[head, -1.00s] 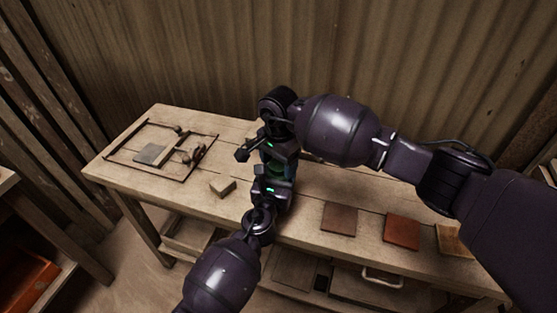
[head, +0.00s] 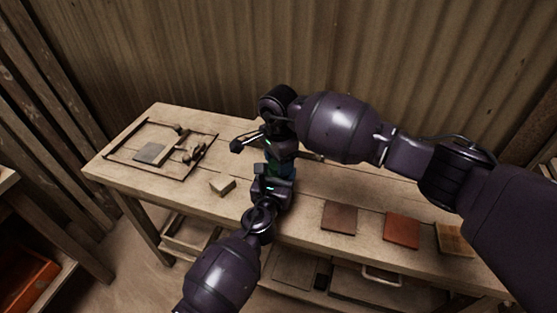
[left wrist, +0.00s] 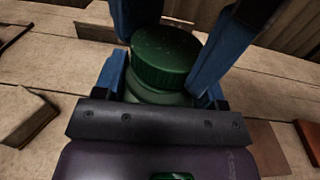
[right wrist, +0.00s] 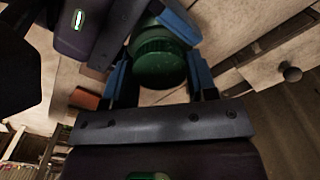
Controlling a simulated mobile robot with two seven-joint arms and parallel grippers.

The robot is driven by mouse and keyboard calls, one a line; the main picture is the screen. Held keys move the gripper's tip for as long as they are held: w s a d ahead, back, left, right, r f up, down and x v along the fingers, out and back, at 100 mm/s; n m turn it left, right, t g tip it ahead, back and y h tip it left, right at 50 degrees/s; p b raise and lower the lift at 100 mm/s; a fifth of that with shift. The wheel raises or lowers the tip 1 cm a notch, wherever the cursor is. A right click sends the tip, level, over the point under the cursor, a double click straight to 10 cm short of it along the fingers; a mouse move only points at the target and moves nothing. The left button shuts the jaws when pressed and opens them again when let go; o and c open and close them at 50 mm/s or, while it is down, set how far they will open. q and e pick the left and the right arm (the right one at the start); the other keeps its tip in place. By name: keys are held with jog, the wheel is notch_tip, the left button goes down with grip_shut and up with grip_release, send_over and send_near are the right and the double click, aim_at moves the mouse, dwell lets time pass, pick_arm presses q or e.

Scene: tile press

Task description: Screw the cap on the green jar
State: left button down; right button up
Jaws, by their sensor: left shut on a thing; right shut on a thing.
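The green cap (left wrist: 165,58) sits on top of the paler green jar (left wrist: 150,92) in the left wrist view. I cannot tell how tightly it is seated. My left gripper (head: 272,182) is shut on the jar body from the front. My right gripper (head: 278,152) is above it, shut on the cap. The cap also shows between the right gripper's blue fingers in the right wrist view (right wrist: 160,62). In the head view the grippers hide most of the jar and cap.
A small wooden block (head: 222,184) lies left of the grippers. Brown (head: 339,217), red (head: 402,230) and tan (head: 455,238) tiles lie to the right. Corrugated wall stands behind the bench.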

jog(key=o, duration=1)
jog(key=shift+r, duration=2.25)
jog(key=shift+c, duration=0.3)
